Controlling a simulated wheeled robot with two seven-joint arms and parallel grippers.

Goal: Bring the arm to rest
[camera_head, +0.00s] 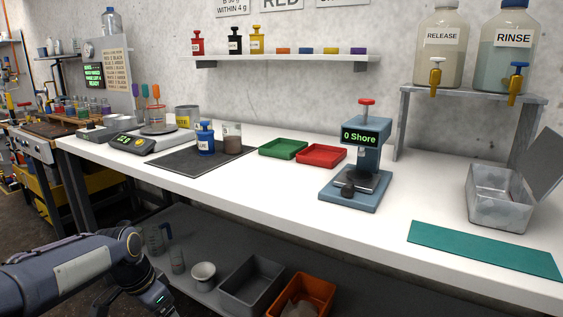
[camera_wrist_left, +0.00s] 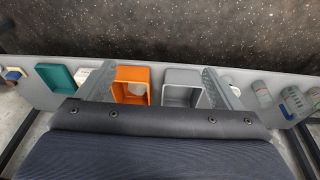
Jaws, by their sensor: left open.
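My left arm (camera_head: 75,268) reaches in from the lower left in the head view, low in front of the bench and beside the lower shelf. Its wrist (camera_head: 152,294) points down, and the fingers are cut off by the bottom edge there. In the left wrist view my left gripper (camera_wrist_left: 160,86) is open, its two fingers wide apart with nothing held between them. Beyond the fingers lie the orange bin (camera_wrist_left: 131,76) and the grey bin (camera_wrist_left: 183,80) on the lower shelf. My right gripper is in neither view.
The white bench (camera_head: 262,178) carries a scale (camera_head: 144,141), a dark mat (camera_head: 193,160), green (camera_head: 283,149) and red (camera_head: 321,155) trays, a hardness tester (camera_head: 357,170) and a metal box (camera_head: 497,197). The lower shelf (camera_head: 215,238) holds jugs, a white funnel-like cup (camera_head: 203,271) and bins.

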